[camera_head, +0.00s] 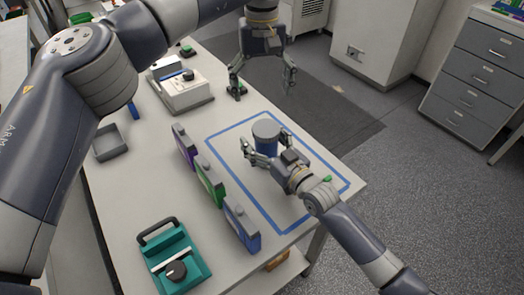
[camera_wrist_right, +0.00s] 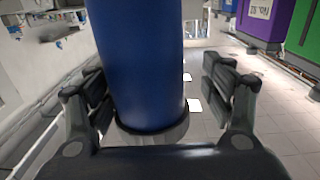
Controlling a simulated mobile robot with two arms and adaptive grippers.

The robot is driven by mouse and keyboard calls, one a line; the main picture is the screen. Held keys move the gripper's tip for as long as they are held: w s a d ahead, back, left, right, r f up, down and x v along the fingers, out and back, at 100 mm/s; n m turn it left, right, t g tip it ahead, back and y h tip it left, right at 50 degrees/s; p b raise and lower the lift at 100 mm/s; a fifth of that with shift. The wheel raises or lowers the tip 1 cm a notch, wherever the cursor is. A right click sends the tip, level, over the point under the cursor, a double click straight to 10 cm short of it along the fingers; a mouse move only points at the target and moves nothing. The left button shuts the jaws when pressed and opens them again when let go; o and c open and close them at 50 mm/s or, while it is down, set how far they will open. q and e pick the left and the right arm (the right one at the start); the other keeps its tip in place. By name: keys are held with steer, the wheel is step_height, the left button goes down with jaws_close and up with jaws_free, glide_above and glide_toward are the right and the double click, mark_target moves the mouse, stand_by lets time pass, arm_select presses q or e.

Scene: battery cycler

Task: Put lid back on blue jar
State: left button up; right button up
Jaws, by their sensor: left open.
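The blue jar (camera_head: 265,145) stands upright inside the blue taped rectangle on the table. A grey round lid (camera_head: 266,128) shows on its top. In the right wrist view the blue jar (camera_wrist_right: 140,60) stands between the fingers, with a dark rim and a grey band at the picture's lower end. My right gripper (camera_head: 266,152) is open around the jar; a gap shows beside the right-hand finger in the wrist view, and contact on the other side is unclear. My left gripper (camera_head: 263,88) is open and empty, pointing down beyond the table's far right edge.
Purple (camera_head: 184,146), green (camera_head: 209,182) and blue (camera_head: 241,225) boxes stand in a row left of the taped rectangle. A teal device (camera_head: 175,262) is at the front, a white device (camera_head: 180,90) at the back, and a grey tray (camera_head: 109,143) at the left.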

steer(key=v, duration=1.2)
stand_by(0.6)
